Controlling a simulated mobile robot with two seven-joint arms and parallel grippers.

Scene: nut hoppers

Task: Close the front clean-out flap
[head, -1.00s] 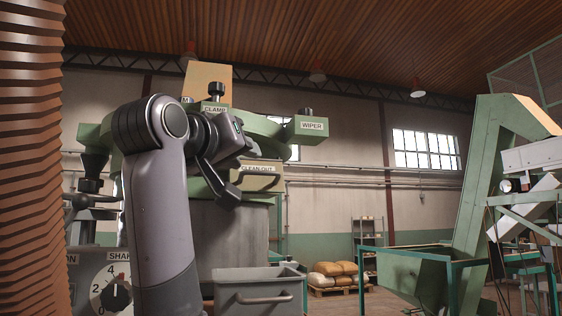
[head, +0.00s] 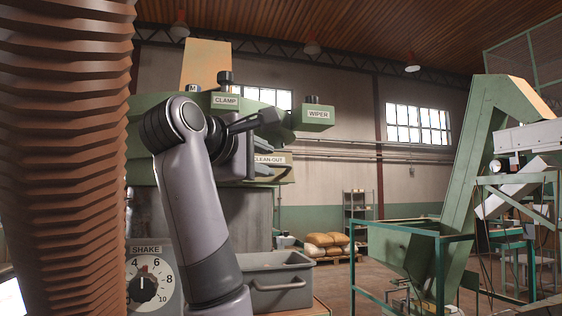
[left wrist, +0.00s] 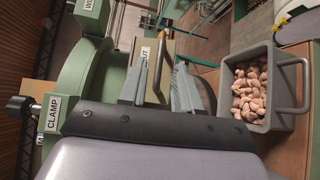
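The clean-out flap, a tan panel labelled CLEAN-OUT (head: 284,160), is on the front of the green and grey machine. My left arm partly hides it in the head view, and I cannot tell how far open it stands. In the left wrist view the flap (left wrist: 147,45) shows beyond my left gripper (left wrist: 162,60), with a bar handle seen between the fingers. The two fingers are apart, and I see nothing held. Whether they touch the flap is unclear. In the head view the left gripper (head: 268,118) points right, in front of the machine. My right gripper is out of view.
A grey bin (head: 282,284) stands below the flap; pinkish-brown nuts lie in it in the left wrist view. WIPER (head: 318,116) and CLAMP (head: 226,101) parts sit above. A SHAKE dial (head: 148,287) is at lower left. A green conveyor (head: 470,175) stands at right.

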